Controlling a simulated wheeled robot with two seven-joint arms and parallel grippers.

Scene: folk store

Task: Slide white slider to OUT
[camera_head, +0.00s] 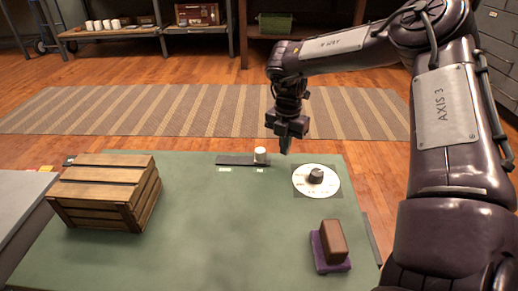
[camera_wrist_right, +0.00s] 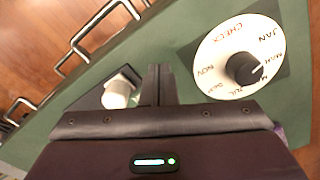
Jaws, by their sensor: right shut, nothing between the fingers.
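The white slider (camera_head: 260,155) is a short round knob at the right end of a dark track (camera_head: 234,160) on the green table. Two small labels (camera_head: 225,170) sit in front of the track, too small to read. My right gripper (camera_head: 285,149) is shut and empty, pointing down, to the right of the slider and apart from it. In the right wrist view the closed fingers (camera_wrist_right: 160,85) stand between the white slider (camera_wrist_right: 117,93) on the left and the dial on the right. My left gripper is not in view.
A white dial (camera_head: 328,190) with a dark knob (camera_head: 316,176) lies right of the track. A wooden crate (camera_head: 100,190) stands at the table's left. A brown block (camera_head: 333,240) on a purple base (camera_head: 318,250) is at front right. The table's middle (camera_head: 215,225) is clear.

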